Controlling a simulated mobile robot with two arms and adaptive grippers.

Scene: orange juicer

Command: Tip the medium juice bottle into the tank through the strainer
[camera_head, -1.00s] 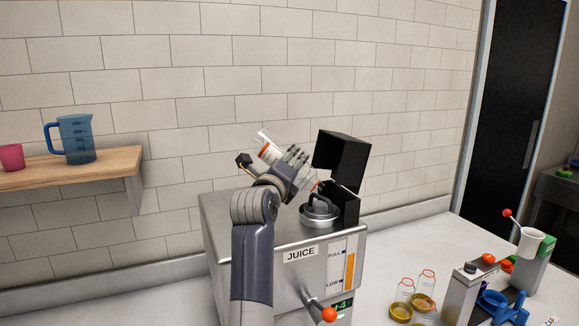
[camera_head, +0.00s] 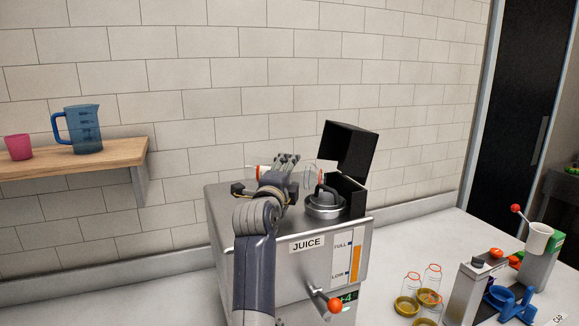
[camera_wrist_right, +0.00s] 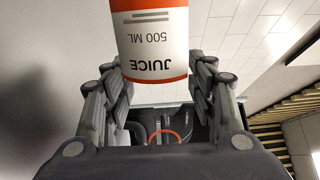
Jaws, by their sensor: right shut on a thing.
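The juice bottle is clear with a white and orange label (camera_wrist_right: 152,45) reading JUICE 500 ML. In the head view its orange-edged end (camera_head: 262,172) shows left of my right gripper (camera_head: 288,172), and its clear end (camera_head: 312,177) points right. The bottle lies nearly level, held between the fingers of my right gripper (camera_wrist_right: 155,100). Its clear end is just above and left of the grey metal strainer (camera_head: 325,204), which has a dark handle. The strainer sits on top of the steel tank (camera_head: 285,262) labelled JUICE. Whether liquid remains inside is unclear. My left gripper is out of view.
The tank front has an orange level gauge (camera_head: 356,262) and a red-knobbed lever (camera_head: 335,305). Clear bottles (camera_head: 432,276) and a blue-and-grey device (camera_head: 500,297) stand right. A shelf (camera_head: 75,160) holds a blue jug.

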